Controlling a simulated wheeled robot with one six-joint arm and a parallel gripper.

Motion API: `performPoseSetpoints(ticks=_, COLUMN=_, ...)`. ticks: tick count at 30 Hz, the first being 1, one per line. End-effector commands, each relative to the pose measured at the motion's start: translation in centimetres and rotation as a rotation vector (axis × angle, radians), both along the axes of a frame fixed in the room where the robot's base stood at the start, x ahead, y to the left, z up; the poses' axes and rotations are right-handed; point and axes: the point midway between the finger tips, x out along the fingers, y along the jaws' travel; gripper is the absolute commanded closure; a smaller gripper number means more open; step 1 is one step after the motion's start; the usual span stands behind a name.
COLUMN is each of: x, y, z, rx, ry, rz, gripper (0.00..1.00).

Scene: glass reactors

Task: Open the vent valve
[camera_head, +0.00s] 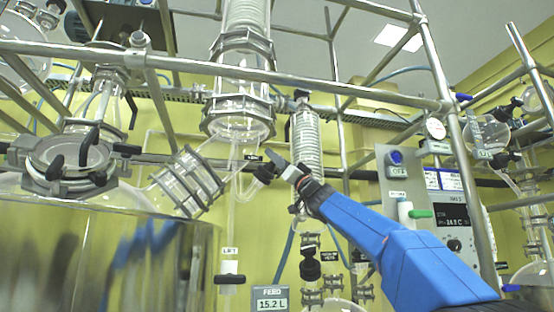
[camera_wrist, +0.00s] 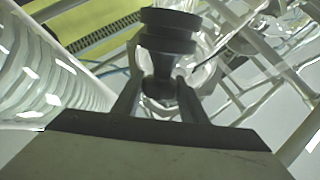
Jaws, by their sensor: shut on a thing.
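A black valve knob (camera_wrist: 168,45) with stacked round collars fills the middle of the wrist view. My gripper (camera_wrist: 158,95) is shut on its narrower lower part, with one finger on each side. In the head view my gripper (camera_head: 284,170) ends at a dark knob (camera_head: 264,173) on glass tubing, below the large glass column and left of the coiled condenser. A small label sits just above it, too small to read. The fingers partly hide the knob there, so I cannot tell how far it is turned.
Metal frame bars (camera_head: 230,72) cross above my arm. The coiled glass condenser (camera_head: 306,140) stands close beside my gripper and shows large at left in the wrist view (camera_wrist: 45,70). A control panel (camera_head: 428,210) is at right. A feed display (camera_head: 270,299) reads 15.2 L.

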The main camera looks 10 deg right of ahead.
Motion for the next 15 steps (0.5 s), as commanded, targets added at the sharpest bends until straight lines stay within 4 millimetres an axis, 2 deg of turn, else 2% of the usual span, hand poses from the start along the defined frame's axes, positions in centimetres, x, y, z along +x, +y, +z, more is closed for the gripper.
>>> performPoseSetpoints(ticks=15, x=0.12, y=-0.09, z=0.05, rx=-0.177, ry=-0.178, rz=0.248, gripper=0.81)
